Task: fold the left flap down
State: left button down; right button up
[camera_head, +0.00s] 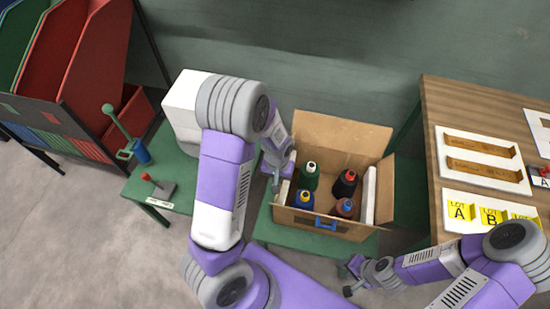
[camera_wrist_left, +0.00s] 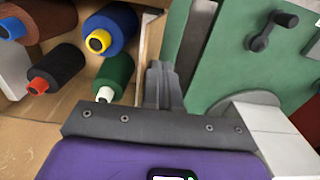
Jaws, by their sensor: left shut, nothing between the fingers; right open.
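An open cardboard carton (camera_head: 345,228) stands on the green bench. Its back flap (camera_head: 340,140) stands up and its right flap (camera_head: 388,190) sticks outward. My right gripper (camera_head: 354,276) is open and empty, low in front of the carton's right side.
Several thread cones, among them a green one (camera_head: 309,177) and a black one (camera_head: 345,184), stand in the carton between white inserts (camera_head: 369,194). A white machine block (camera_head: 182,110) is left of it. A wooden table (camera_head: 440,130) with trays stands right.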

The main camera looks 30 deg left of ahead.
dwell(0.3)
pick_arm(q)
jog(key=shift+w+d+f+b, duration=0.1)
jog(key=shift+w+d+f, duration=0.1)
jog(key=shift+d, duration=0.4)
jog(key=shift+w+d+f+b, duration=0.1)
jog(key=shift+w+d+f, duration=0.1)
jog(key=shift+d, duration=0.45)
jog(key=shift+w+d+f+b, duration=0.1)
jog(key=shift+w+d+f, duration=0.1)
jog(key=shift+d, duration=0.4)
